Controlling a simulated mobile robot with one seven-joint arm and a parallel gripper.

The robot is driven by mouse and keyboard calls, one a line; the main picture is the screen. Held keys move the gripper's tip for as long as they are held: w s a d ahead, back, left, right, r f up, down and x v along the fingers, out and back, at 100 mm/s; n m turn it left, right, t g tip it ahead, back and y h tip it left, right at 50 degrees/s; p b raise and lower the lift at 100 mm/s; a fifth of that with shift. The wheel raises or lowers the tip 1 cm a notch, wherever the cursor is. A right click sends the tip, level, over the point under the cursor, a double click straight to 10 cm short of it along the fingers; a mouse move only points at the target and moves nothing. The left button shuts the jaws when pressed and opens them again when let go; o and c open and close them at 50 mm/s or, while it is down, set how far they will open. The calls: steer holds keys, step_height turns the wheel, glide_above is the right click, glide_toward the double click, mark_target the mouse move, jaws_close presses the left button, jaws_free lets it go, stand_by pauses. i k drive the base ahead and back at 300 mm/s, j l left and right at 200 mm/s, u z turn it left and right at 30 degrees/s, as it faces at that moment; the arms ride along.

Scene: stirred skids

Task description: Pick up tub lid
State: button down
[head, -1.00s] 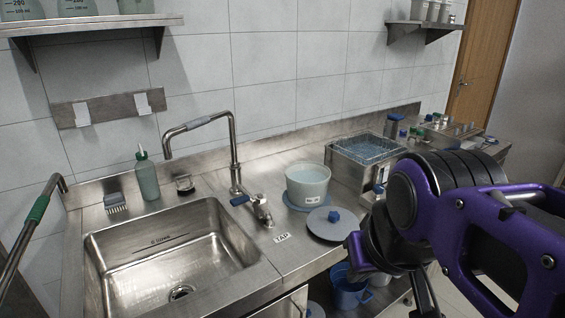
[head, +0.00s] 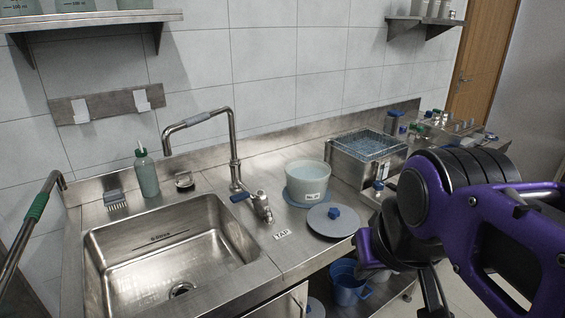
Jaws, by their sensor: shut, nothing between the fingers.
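The tub lid (head: 318,221) is a flat grey disc with a blue knob (head: 334,212). It lies on the steel counter, knob up, in front of the pale tub (head: 307,184). The tub stands upright and uncovered, with a white label on its side. My purple and black arm fills the right of the head view. My gripper (head: 432,296) seems to be the slim dark part below the wrist, partly cut off by the bottom edge. It is shut and empty, right of the lid and apart from it. Its tips are not clearly seen.
A sink (head: 170,250) with a bent tap (head: 233,150) is on the left. A steel water bath (head: 365,155) stands behind and right of the lid. A blue jug (head: 347,285) is below the counter.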

mark_target(331, 220)
steer(key=i+l+u, duration=0.2)
steer(key=l+u, duration=0.15)
steer(key=i+l+u, duration=0.1)
steer(key=l+u, duration=0.6)
steer(key=l, duration=0.2)
steer(key=l+u, duration=0.3)
steer(key=l, duration=0.15)
steer(key=k+u, duration=0.15)
steer(key=k, duration=0.55)
steer(key=i+z, duration=0.1)
steer(key=i, duration=0.65)
